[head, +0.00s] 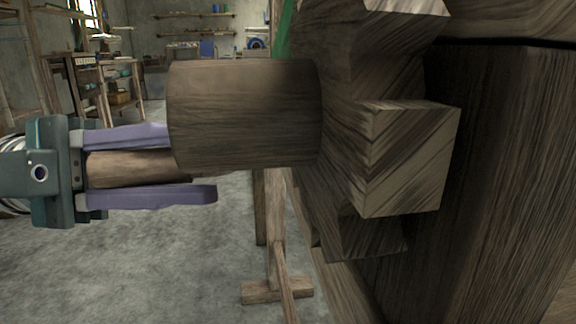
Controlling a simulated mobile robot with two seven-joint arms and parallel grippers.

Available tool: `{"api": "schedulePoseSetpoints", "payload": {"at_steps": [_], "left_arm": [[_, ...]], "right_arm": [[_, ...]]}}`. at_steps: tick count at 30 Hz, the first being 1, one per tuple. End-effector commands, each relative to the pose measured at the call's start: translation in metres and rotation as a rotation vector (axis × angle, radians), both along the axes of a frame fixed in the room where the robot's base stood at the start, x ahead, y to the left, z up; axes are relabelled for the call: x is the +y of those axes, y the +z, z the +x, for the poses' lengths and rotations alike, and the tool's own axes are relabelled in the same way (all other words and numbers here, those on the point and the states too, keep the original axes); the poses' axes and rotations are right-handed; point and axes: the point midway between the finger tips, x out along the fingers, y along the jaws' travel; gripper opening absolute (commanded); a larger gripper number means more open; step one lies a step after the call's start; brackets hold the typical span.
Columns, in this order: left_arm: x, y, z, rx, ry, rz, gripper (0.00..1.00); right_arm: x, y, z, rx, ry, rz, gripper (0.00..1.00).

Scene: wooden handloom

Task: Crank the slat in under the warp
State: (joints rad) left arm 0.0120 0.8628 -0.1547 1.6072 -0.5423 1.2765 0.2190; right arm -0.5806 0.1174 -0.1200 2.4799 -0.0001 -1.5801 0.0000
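The wooden crank handle (130,168) is a narrow round peg at the left. It runs into a thick wooden cylinder (245,112), which meets a large toothed wooden wheel (405,160) at the right. My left gripper (186,170) comes in from the left with one purple finger above the handle and one below. The fingers lie close along both sides of the handle and appear closed on it. The slat and the warp cannot be made out in this view. My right gripper is not in view.
A dark wooden loom beam (480,190) fills the right side behind the wheel. A wooden post on a foot (277,290) stands on the grey floor below. Shelves and a workbench are far back. The floor (130,270) at lower left is clear.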

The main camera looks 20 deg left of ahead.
Motion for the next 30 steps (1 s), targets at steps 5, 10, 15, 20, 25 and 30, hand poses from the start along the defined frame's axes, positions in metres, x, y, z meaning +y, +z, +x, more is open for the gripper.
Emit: {"api": "schedulePoseSetpoints", "payload": {"at_steps": [5,10,15,20,25,30], "left_arm": [[0.002,0.006,0.003,-0.077,-0.003,0.055,0.00],[0.003,0.012,0.005,-0.148,-0.003,0.098,0.00],[0.005,0.018,0.007,-0.222,-0.003,0.143,0.00],[0.006,0.025,0.009,-0.289,-0.003,0.184,0.00],[0.007,0.031,0.010,-0.360,-0.003,0.227,0.00],[0.007,0.037,0.011,-0.422,-0.002,0.265,0.00]], "right_arm": [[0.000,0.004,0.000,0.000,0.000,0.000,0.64],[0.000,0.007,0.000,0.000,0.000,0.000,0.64],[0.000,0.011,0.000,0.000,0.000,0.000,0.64],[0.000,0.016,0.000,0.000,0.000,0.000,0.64],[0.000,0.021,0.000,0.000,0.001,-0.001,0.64],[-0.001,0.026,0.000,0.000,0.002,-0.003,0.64]]}}
